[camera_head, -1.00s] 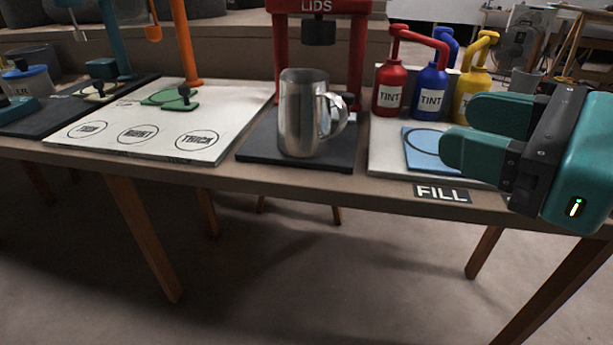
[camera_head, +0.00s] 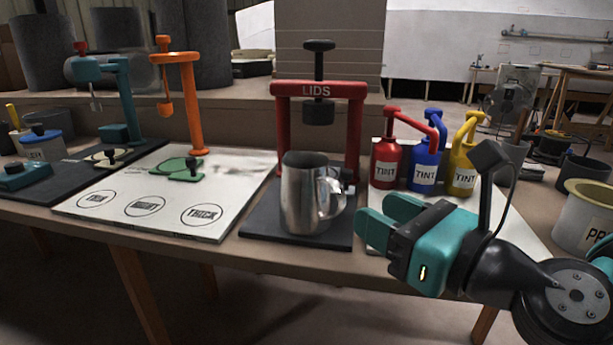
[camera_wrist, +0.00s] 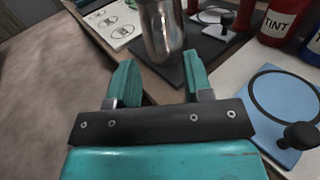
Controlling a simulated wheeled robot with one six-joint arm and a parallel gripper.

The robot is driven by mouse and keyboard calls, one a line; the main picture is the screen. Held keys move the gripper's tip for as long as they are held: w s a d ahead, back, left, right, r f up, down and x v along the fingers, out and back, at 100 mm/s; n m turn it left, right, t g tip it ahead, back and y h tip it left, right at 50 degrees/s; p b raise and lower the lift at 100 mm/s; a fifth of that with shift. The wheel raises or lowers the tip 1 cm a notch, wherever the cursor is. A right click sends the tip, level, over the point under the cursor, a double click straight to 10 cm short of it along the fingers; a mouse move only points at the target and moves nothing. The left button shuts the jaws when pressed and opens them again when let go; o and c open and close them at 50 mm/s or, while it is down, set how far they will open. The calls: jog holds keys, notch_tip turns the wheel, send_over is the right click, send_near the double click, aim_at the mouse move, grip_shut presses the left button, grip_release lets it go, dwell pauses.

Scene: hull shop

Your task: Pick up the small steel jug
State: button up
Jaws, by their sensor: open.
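The small steel jug (camera_head: 303,196) stands upright on a dark base plate (camera_head: 263,234) in front of the red lids press (camera_head: 318,92). Its handle points right in the head view. In the wrist view the jug (camera_wrist: 160,30) is beyond my fingers, roughly between them in line, with its top cut off by the frame edge. My gripper (camera_head: 381,220) is to the right of the jug, its teal fingers pointing left towards it. The fingers are open and empty, apart from the jug. They also show in the wrist view (camera_wrist: 158,82).
Red (camera_head: 386,165), blue (camera_head: 424,165) and yellow (camera_head: 463,172) tint bottles stand behind my gripper. A white board (camera_head: 130,210) with ringed labels lies left of the jug. A blue plate with a black knob (camera_wrist: 275,105) lies right of my fingers in the wrist view.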

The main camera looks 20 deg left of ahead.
aim_at(343, 198)
jog(key=p+x, duration=0.1)
jog(key=x, duration=0.3)
jog(key=p+x, duration=0.3)
jog(key=x, duration=0.1)
jog(key=shift+a+f, duration=0.1)
jog(key=shift+a, duration=0.1)
jog(key=shift+w+a+f, duration=0.15)
jog(key=shift+a, duration=0.05)
grip_shut()
